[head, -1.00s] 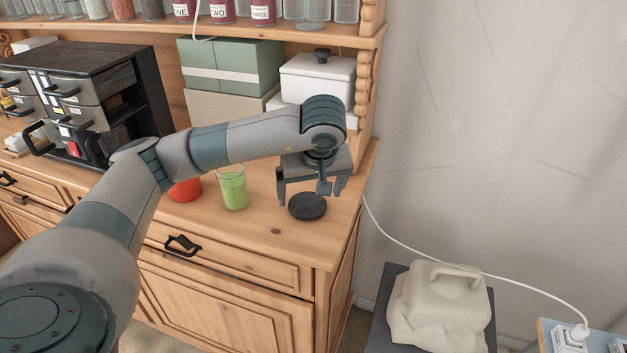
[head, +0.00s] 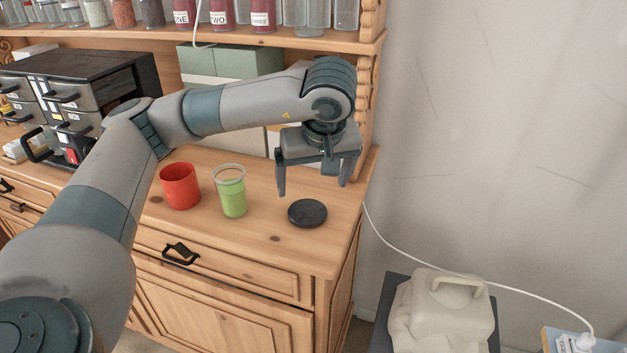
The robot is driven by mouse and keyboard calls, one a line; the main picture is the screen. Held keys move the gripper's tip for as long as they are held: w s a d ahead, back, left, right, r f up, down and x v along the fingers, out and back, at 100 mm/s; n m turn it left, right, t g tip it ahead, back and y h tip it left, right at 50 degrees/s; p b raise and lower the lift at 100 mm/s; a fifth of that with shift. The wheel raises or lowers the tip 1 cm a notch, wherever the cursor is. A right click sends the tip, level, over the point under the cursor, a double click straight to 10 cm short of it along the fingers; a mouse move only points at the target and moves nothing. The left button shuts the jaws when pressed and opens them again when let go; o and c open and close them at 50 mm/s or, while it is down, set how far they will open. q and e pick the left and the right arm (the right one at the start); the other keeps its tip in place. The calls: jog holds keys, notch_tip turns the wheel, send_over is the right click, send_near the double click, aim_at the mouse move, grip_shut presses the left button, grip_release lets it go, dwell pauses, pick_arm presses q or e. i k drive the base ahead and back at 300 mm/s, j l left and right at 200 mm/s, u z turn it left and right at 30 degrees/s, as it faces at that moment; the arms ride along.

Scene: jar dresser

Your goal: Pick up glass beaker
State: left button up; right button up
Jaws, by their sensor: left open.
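A clear glass beaker (head: 231,192) with green contents stands upright on the wooden dresser top, between a red cup and a black round disc. My left gripper (head: 312,189) is open and empty, with its fingers pointing down. It hangs above and behind the black disc, to the right of the beaker, and does not touch it. My right gripper is not in view.
The red cup (head: 180,186) stands just left of the beaker, and the black disc (head: 307,213) lies to the right. A black drawer unit (head: 85,85) is at the left. Green boxes (head: 235,62) stand behind my arm. A shelf of jars (head: 300,40) runs above.

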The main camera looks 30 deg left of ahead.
aim_at(229, 179)
jog(key=u, duration=1.5)
